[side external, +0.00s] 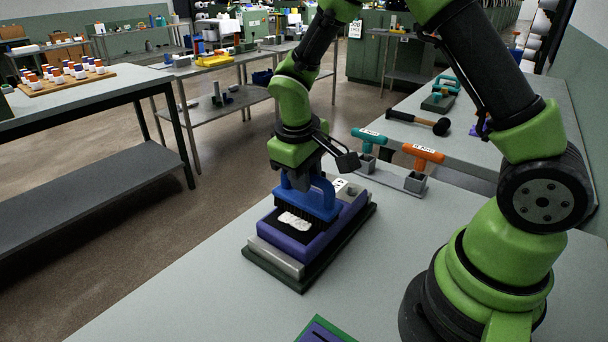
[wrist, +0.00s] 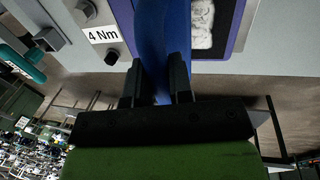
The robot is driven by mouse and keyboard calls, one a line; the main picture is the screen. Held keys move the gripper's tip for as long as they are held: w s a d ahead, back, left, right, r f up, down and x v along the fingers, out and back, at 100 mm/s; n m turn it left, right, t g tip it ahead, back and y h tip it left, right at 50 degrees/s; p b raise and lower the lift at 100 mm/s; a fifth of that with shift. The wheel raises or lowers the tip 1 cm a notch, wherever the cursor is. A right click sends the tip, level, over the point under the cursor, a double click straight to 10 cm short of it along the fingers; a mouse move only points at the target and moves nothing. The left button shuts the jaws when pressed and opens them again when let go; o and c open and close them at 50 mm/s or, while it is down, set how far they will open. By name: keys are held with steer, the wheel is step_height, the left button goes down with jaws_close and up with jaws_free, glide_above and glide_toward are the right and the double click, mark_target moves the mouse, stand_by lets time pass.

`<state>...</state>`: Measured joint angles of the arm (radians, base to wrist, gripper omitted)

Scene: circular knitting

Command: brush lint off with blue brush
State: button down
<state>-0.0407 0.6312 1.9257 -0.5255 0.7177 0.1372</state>
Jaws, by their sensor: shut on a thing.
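The blue brush (side external: 307,201) has dark bristles that point down. My gripper (side external: 306,172) is shut on its blue handle, which also shows between the fingers (wrist: 158,88) in the wrist view as a blue bar (wrist: 150,40). The brush is over the far part of a purple-framed fixture (side external: 290,240) with a black recessed face. A white patch of lint (side external: 295,221) lies on that black face, just in front of the bristles. The lint (wrist: 201,24) also shows right of the brush in the wrist view. I cannot tell whether the bristles touch the face.
A label reading "4 Nm" (wrist: 103,34) is beside the brush. Teal (side external: 370,137) and orange (side external: 422,153) T-handled tools stand in grey holders behind the fixture. A mallet (side external: 420,121) lies on the right bench. The grey table left of the fixture is clear.

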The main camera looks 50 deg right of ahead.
steer(key=shift+a+r, duration=0.1)
steer(key=shift+a, duration=1.25)
steer(key=shift+d, duration=0.1)
steer(key=shift+d, duration=1.25)
steer(key=c, duration=1.8)
jaws_free()
steer(key=shift+f, duration=0.2)
jaws_close()
